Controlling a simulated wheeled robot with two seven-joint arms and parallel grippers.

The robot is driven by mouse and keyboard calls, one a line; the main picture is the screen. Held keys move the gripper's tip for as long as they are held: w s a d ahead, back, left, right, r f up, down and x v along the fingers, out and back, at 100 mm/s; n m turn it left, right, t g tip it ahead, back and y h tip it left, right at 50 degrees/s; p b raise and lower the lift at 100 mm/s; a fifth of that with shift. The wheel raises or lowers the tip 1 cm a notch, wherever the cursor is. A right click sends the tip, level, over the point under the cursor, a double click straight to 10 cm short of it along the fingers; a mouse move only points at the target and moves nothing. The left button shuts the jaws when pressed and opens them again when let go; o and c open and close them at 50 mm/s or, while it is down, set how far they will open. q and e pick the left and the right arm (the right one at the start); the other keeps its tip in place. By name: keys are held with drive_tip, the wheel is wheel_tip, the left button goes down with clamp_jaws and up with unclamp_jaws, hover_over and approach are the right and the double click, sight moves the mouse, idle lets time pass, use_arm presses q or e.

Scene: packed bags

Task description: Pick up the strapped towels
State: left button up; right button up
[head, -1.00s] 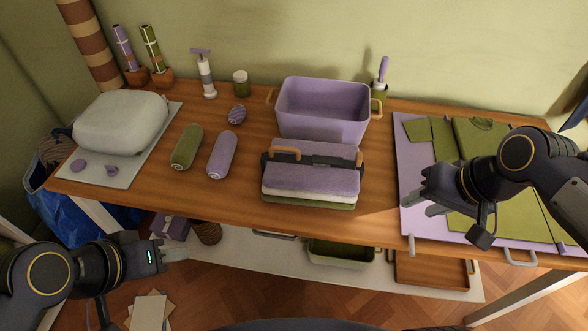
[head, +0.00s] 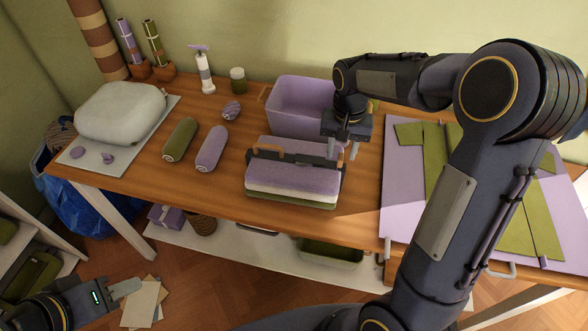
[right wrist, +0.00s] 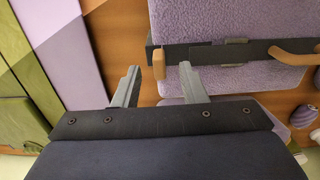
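The strapped towels (head: 290,185) lie as a folded stack, purple over white over green, near the table's front edge. A dark strap with tan wooden parts crosses the purple top; it also shows in the right wrist view (right wrist: 222,53). My right gripper (head: 344,150) is above the stack's right end. In the right wrist view its two fingers (right wrist: 160,72) are spread, with a tan piece of the strap seen between them; I cannot tell whether they touch it. My left gripper (head: 128,288) is low at the left, off the table; its finger gap is not clear.
A purple bin (head: 293,105) stands just behind the towels. Green and purple rolls (head: 212,147) lie to the left, with a pale bag (head: 120,112) beyond. Folded green clothes on a purple mat (head: 395,185) lie to the right, partly hidden by my right arm.

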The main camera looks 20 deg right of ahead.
drive_tip(key=shift+f, duration=1.35)
clamp_jaws()
drive_tip(key=shift+r, duration=0.1)
